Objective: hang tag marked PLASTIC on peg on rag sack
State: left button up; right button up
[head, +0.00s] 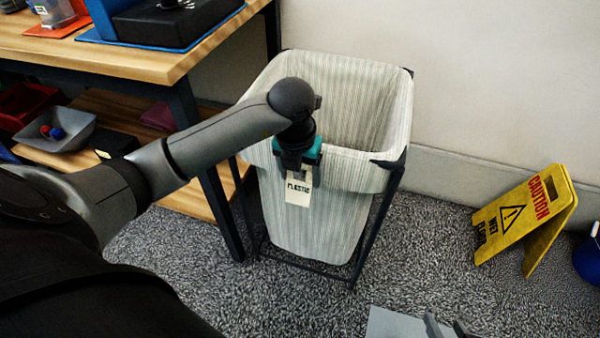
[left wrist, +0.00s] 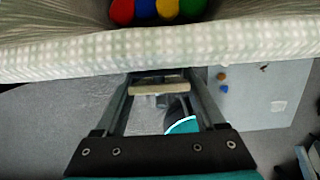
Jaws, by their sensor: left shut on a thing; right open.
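The cream tag marked PLASTIC (head: 298,191) hangs upright in front of the rag sack, below my left gripper (head: 297,166). That gripper is shut on the tag at its upper part. In the left wrist view the tag (left wrist: 160,89) shows edge-on between the fingers (left wrist: 158,88), close to the sack's rim. The striped rag sack (head: 325,228) stands in a dark frame; its rim also shows in the left wrist view (left wrist: 60,58). I cannot make out the peg. The fingertips of my right gripper (head: 447,326) show at the bottom edge, open and empty.
A wooden workbench (head: 120,55) with a lower shelf stands at left. A yellow caution sign (head: 508,215) stands on the carpet at right, near a blue object (head: 588,262). Several coloured balls (left wrist: 168,9) lie inside the sack. The wall is behind it.

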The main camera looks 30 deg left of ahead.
pick_arm(q)
jog(key=o, duration=1.3)
jog(key=shift+r, duration=0.15)
pick_arm(e)
jog(key=shift+s+d+r, duration=0.1)
pick_arm(q)
jog(key=shift+s+r+p, duration=0.1)
jog(key=shift+r+p, duration=0.2)
jog(key=shift+r, duration=0.15)
jog(key=r, duration=0.1)
jog(key=r+p, duration=0.2)
jog(key=r, duration=0.1)
jog(key=shift+s+d, duration=0.1)
jog(key=shift+s, duration=0.2)
pick_arm(e)
jog(key=s+d+g+h, duration=0.2)
jog(key=s+d+g, duration=0.1)
jog(key=d, duration=0.1)
pick_arm(q)
notch_tip(320, 180, up, 10)
jog(key=s+p, duration=0.2)
jog(key=p, duration=0.2)
jog(key=shift+d, duration=0.25)
pick_arm(e)
notch_tip(320, 180, down, 10)
jog(key=s+g, duration=0.2)
jog(key=shift+s, duration=0.15)
jog(key=shift+d, duration=0.1)
